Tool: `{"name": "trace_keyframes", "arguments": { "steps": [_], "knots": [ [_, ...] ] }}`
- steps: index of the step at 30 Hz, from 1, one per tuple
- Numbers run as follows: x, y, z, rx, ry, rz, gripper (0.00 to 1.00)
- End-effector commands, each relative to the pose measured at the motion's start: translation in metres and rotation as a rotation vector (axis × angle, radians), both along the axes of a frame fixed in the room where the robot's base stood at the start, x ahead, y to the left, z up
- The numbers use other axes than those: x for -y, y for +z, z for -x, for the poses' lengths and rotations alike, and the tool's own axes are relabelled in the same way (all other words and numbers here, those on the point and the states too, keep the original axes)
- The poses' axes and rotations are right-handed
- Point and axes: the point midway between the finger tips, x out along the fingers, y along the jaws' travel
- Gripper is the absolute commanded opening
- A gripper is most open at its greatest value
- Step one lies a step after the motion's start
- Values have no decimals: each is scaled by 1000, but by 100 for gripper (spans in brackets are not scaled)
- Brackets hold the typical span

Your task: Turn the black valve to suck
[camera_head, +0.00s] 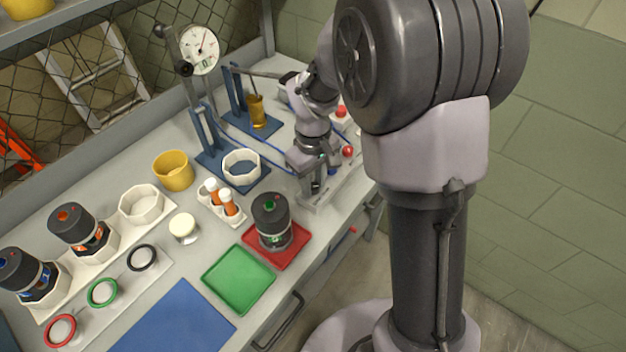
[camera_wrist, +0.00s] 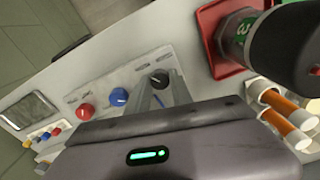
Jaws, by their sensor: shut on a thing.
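The black valve (camera_wrist: 159,76) is a round knob with a pale mark, at the near end of a light grey panel (camera_wrist: 112,76) in the wrist view. My gripper (camera_wrist: 163,84) reaches down over it, with a grey finger on either side, and is shut on the knob. In the head view my gripper (camera_head: 315,186) is low over the panel (camera_head: 322,203) and hides the black valve. A blue knob (camera_wrist: 118,97) and a red knob (camera_wrist: 84,111) sit in line on the same panel. Labels around the black valve are too small to read.
A black canister (camera_head: 271,212) stands on a red tray (camera_head: 293,251) close beside the panel. A green tray (camera_head: 240,281) lies nearer the bench edge. Blue stands (camera_head: 206,150) with a gauge (camera_head: 199,49) rise behind.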

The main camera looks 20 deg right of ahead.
Motion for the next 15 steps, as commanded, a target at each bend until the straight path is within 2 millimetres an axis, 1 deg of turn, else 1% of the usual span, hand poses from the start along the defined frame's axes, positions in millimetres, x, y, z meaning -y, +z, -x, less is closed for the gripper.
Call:
{"name": "trace_keyframes", "arguments": {
  "steps": [15],
  "knots": [
    [0, 0, 0, 0, -485, 0, 0]
  ]
}}
